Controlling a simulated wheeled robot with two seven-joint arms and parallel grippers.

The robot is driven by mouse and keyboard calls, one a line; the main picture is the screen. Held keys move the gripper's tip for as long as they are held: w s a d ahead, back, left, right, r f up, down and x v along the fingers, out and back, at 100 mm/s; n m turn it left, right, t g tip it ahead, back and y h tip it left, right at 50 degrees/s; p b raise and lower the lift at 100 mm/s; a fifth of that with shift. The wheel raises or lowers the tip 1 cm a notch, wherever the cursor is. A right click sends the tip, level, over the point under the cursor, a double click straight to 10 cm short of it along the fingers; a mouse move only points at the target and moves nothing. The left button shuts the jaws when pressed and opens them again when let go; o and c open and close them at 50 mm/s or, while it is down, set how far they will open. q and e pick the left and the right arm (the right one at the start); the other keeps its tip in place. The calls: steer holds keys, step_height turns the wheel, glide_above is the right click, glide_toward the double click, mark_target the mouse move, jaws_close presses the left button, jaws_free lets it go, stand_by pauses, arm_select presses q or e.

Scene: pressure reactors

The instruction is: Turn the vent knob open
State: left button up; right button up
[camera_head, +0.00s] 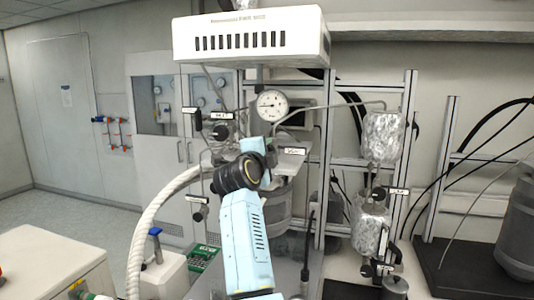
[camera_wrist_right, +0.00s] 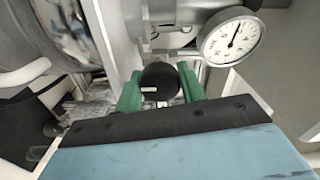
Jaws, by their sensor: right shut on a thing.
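In the right wrist view a round black knob (camera_wrist_right: 160,76) with a short white mark sits between the two green fingers of my right gripper (camera_wrist_right: 159,84). The fingers are closed on its sides, and the white mark lies about level in that picture. In the head view my light blue right arm reaches up to the middle of the reactor stand, and its dark wrist hides the held knob and the fingertips. I cannot read a label that names this knob. My left gripper is in neither view.
A pressure gauge (camera_head: 268,106) is just above my wrist; it also shows in the wrist view (camera_wrist_right: 232,38). Another black knob (camera_head: 220,132) is to its left. A white controller box (camera_head: 250,38) hangs above. A pale hose (camera_head: 148,222) and foil-wrapped vessels (camera_head: 383,137) flank the arm.

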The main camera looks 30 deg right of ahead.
steer(key=o, duration=1)
steer(key=shift+c, duration=0.2)
steer(key=b+v, duration=0.2)
steer(key=v, duration=0.5)
steer(key=shift+s+a, duration=0.2)
